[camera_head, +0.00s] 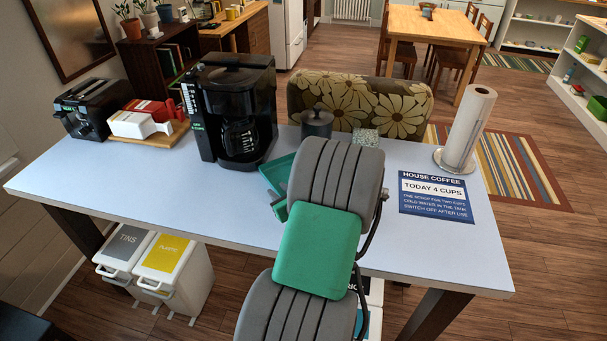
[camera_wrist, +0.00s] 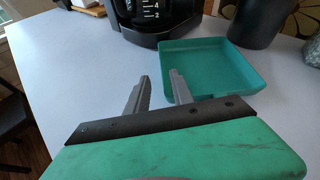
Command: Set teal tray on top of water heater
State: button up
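The teal tray (camera_head: 275,173) is a shallow, open square dish on the pale blue table, right of a black coffee machine (camera_head: 228,92). My arm hides part of it in the head view. In the wrist view the tray (camera_wrist: 222,72) looks empty and flat on the table. My gripper (camera_wrist: 160,84) is open, with nothing held. Its fingers appear on either side of the tray's left edge in the picture; I cannot tell whether they touch it or are above it.
A dark lidded canister (camera_head: 317,123) and a small speckled block (camera_head: 365,137) stand behind the tray. A paper towel roll (camera_head: 470,128) and a blue sign (camera_head: 436,196) are on the right. A toaster (camera_head: 92,105) is at the far left. The table's front left is clear.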

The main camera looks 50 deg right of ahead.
aim_at(270, 183)
jog(key=p+x, duration=0.1)
jog(key=x, duration=0.7)
jog(key=shift+p, duration=0.3)
jog(key=shift+s+r, duration=0.1)
jog(key=shift+s, duration=0.05)
grip_shut()
dwell(0.8)
